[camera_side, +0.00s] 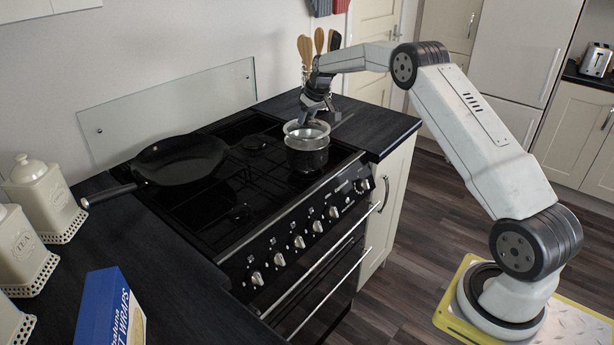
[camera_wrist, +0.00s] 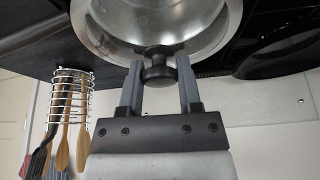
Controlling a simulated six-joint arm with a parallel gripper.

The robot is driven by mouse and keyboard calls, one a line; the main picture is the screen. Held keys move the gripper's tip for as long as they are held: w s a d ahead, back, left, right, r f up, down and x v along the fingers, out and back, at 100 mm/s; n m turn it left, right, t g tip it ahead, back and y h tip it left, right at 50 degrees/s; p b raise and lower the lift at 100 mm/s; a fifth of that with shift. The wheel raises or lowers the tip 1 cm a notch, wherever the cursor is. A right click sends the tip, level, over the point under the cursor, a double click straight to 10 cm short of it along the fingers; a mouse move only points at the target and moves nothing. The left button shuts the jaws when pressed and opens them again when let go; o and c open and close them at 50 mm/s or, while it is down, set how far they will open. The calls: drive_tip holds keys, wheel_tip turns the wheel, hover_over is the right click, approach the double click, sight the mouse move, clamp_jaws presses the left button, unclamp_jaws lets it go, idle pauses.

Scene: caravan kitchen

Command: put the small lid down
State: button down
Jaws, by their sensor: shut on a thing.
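The lid looks roughly level. I cannot tell whether its rim touches the pot. The pot's far side is partly hidden by the lid.
A black frying pan (camera_side: 182,160) sits on the hob (camera_side: 205,205) to the left. A wire holder (camera_wrist: 70,92) with utensils stands behind the pot. A glass splashback (camera_side: 170,103) is along the wall. Worktop to the right of the hob (camera_side: 375,128) is clear.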

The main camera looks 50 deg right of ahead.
sight(307, 124)
drive_tip(key=shift+f, duration=1.25)
drive_tip(key=shift+f, duration=0.4)
drive_tip(key=shift+c, duration=1.4)
unclamp_jaws()
drive_tip(key=shift+s, duration=0.1)
drive_tip(key=shift+s+r, duration=0.1)
drive_tip(key=shift+r, duration=0.65)
drive_tip(key=v, duration=1.1)
drive_tip(key=shift+a+r, duration=0.1)
